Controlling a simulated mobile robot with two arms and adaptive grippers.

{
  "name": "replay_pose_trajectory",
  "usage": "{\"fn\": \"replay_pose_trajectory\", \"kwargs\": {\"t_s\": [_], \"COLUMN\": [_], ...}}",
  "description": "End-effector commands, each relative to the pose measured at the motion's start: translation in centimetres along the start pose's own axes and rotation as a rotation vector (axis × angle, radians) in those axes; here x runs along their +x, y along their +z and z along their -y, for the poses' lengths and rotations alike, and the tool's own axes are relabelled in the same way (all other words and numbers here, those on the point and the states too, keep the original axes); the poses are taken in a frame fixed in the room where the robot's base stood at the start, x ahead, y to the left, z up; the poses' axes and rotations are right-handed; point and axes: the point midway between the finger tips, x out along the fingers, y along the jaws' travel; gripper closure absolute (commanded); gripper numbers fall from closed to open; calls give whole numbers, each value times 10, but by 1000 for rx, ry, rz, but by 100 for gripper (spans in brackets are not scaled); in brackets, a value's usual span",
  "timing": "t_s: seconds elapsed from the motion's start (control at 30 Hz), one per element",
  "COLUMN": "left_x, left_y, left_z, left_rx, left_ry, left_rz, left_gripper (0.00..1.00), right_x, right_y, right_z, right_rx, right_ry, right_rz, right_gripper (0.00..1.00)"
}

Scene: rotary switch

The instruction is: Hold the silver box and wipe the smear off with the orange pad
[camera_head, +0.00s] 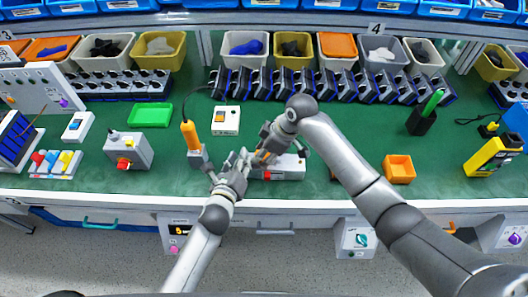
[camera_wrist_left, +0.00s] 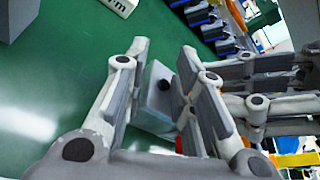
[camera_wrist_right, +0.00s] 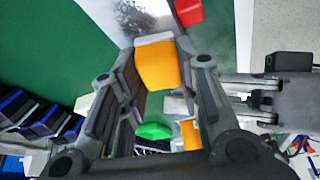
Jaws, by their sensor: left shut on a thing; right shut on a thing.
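The silver box (camera_head: 288,168) lies near the front edge of the green bench, with a red part (camera_head: 267,175) on its front. My left gripper (camera_head: 241,162) is at the box's left end. My right gripper (camera_head: 264,150) is above the box's left part, shut on the orange pad (camera_wrist_right: 157,66). In the right wrist view, the pad's far end is at the box's pale face. A dark speckled smear (camera_wrist_right: 138,16) shows beyond the pad. Part of the box is hidden by the grippers.
An orange-handled tool (camera_head: 190,134) stands in a holder just left of my left gripper. A white switch box (camera_head: 226,121) lies behind. An orange tray (camera_head: 399,169) is to the right. A row of dark blocks (camera_head: 320,87) and several bins line the back.

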Motion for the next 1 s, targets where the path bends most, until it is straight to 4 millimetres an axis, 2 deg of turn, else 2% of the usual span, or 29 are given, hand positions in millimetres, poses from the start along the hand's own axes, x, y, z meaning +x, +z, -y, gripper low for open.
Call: {"fn": "replay_pose_trajectory", "kwargs": {"t_s": [0.03,0.27,0.6,0.83,1.0], "left_x": [-2,-2,-2,-2,-2], "left_y": [-16,-16,-16,-16,-16], "left_z": [-10,-10,-10,-10,-10], "left_rx": [1,2,2,1,2], "left_ry": [24,24,24,24,24], "left_rz": [-31,-31,-31,-31,-31], "left_gripper": [100,100,100,100,100], "right_x": [2,1,-9,-12,-16], "right_y": [1,5,30,36,49], "right_z": [0,-1,-7,-9,-12], "right_rx": [0,1,1,1,1], "right_ry": [0,0,-1,0,0], "right_rz": [0,1,2,1,2], "right_gripper": [97,97,97,97,97]}}
